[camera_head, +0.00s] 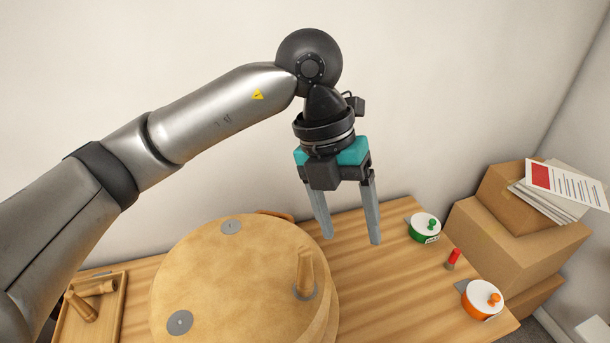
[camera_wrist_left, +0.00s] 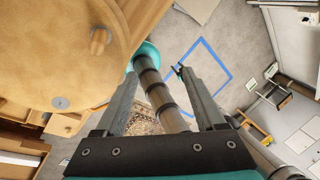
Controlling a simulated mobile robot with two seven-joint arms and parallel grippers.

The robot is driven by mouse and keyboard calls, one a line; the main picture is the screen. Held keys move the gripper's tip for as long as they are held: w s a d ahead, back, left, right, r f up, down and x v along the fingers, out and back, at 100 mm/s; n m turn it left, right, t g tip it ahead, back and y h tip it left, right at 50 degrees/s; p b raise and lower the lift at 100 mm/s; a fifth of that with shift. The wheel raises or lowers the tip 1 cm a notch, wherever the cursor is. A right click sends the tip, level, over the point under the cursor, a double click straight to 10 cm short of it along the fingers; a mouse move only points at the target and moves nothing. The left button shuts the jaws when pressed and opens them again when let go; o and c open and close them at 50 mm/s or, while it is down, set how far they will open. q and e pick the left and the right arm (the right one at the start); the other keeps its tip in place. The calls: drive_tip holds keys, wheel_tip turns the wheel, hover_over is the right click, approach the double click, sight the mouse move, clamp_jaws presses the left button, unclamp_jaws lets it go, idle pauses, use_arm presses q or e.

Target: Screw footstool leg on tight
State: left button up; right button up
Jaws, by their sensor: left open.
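The footstool (camera_head: 205,275) lies upside down on the wooden table, a round tan seat with its underside up. One wooden footstool leg (camera_head: 305,268) stands upright on a grey plate at its right side. Two other grey plates, at the back (camera_head: 231,227) and front left (camera_head: 180,322), are bare. My left gripper (camera_head: 351,239) is open and empty, fingers pointing down, above and behind-right of the leg and apart from it. The left wrist view shows the footstool (camera_wrist_left: 50,50) and the leg (camera_wrist_left: 100,41) left of the open fingers. My right gripper is not in view.
A wooden tray (camera_head: 118,318) at the left holds loose wooden legs (camera_head: 82,306). On the right stand a green-and-white round container (camera_head: 425,228), a red cylinder (camera_head: 453,259) and an orange-and-white container (camera_head: 482,300). Cardboard boxes (camera_head: 515,238) with papers stand beyond. The table between footstool and containers is clear.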

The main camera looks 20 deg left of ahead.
sight(305, 251)
use_arm(q)
drive_tip(key=w+a+r+n+t+y, duration=0.1)
drive_tip(key=w+a+n+y, duration=0.15)
drive_tip(key=a, duration=0.45)
drive_tip(key=shift+m+y, duration=0.45)
drive_tip(key=f, duration=0.5)
drive_tip(key=f+p, duration=0.1)
drive_tip(key=f, duration=0.3)
drive_tip(key=f+p, duration=0.1)
drive_tip(key=f, duration=0.4)
drive_tip(key=shift+w+f, duration=0.3)
drive_tip(key=shift+f, duration=0.05)
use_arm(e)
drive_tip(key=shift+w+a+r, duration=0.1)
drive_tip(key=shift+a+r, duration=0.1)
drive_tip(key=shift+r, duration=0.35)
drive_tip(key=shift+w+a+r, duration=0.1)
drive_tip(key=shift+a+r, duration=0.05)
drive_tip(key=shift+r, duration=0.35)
use_arm(q)
clamp_jaws()
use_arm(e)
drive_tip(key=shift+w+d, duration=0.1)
